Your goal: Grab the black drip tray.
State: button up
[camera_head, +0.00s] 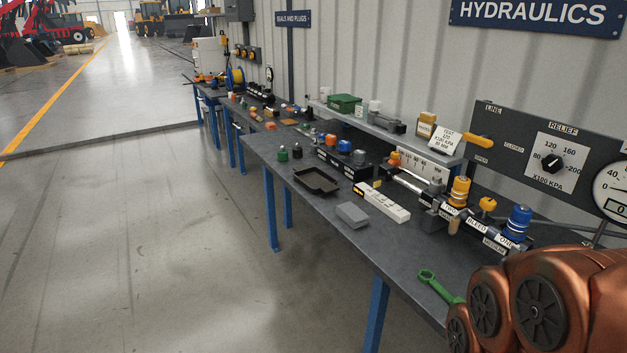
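The black drip tray (317,181) lies flat on the dark grey workbench, close to its front edge and left of the middle of the bench. It is a shallow rectangular tray with a raised rim and looks empty. Copper-coloured links of my arm show at the lower right, well apart from the tray. My gripper is not in view.
A grey block (352,215) and a white labelled bar (382,203) lie right of the tray. Small green and black couplers (290,152) stand behind it. A green wrench (438,286) lies near my arm. The floor (150,250) before the bench is clear.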

aim_at(316, 182)
jog(key=u, duration=0.75)
jog(key=i, duration=0.65)
jog(key=u, duration=0.5)
jog(key=i, duration=1.05)
jog(key=z, duration=0.65)
